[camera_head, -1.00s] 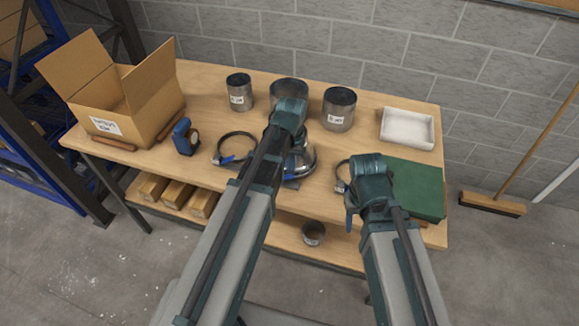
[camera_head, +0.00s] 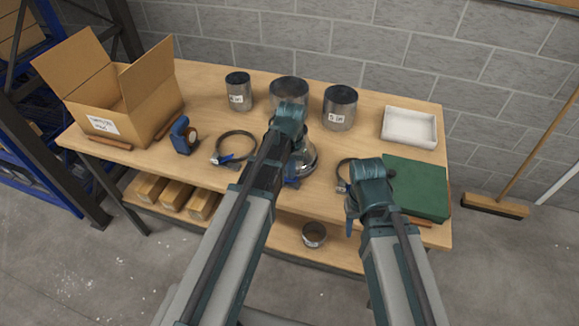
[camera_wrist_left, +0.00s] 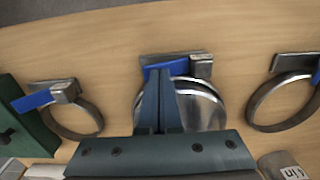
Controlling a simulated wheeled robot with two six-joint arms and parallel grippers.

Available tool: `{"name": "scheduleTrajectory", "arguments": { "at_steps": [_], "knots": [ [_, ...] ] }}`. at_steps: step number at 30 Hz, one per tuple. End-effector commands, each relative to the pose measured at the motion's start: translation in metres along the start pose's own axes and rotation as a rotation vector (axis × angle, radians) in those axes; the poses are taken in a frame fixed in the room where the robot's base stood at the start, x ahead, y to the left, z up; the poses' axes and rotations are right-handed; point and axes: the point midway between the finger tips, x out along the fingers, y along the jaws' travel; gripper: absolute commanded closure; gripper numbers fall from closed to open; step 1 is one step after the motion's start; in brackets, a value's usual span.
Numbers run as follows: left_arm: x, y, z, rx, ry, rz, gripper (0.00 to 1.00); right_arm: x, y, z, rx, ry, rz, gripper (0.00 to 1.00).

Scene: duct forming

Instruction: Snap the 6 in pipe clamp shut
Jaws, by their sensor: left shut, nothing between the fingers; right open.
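Three metal band clamps with blue levers lie on the workbench. The middle clamp (camera_wrist_left: 203,66) sits around a shiny round duct piece (camera_wrist_left: 200,108), which shows partly in the head view (camera_head: 307,160). The left clamp (camera_head: 236,146) and right clamp (camera_head: 342,176) are empty rings. No size mark is readable on the clamps. My left gripper (camera_wrist_left: 154,75) is shut and empty, its fingers over the middle clamp's blue lever (camera_wrist_left: 178,67); I cannot tell whether they touch. In the head view my arm hides them. My right gripper (camera_head: 352,215) is open near the bench's front edge.
Metal cylinders (camera_head: 340,108) stand along the back of the workbench (camera_head: 205,90). A cardboard box (camera_head: 130,110) and blue tape dispenser (camera_head: 183,136) are at left. A white tray (camera_head: 409,128) and green case (camera_head: 418,187) are at right.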

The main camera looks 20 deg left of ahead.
Motion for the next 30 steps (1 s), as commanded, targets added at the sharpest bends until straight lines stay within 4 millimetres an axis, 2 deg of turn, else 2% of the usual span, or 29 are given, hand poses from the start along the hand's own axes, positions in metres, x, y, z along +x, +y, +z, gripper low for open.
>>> {"name": "scheduleTrajectory", "arguments": {
  "at_steps": [14,20,30],
  "knots": [
    [0.015,0.000,0.000,0.000,0.000,0.000,1.00,0.015,-0.002,-0.001,0.000,0.000,0.000,0.50],
    [0.007,0.000,0.000,0.000,0.000,0.000,1.00,0.007,-0.001,0.000,0.000,0.000,0.000,0.50],
    [-0.025,0.000,0.000,0.000,0.000,0.000,1.00,-0.025,0.002,0.002,0.000,0.000,0.000,0.50]
  ]
}}
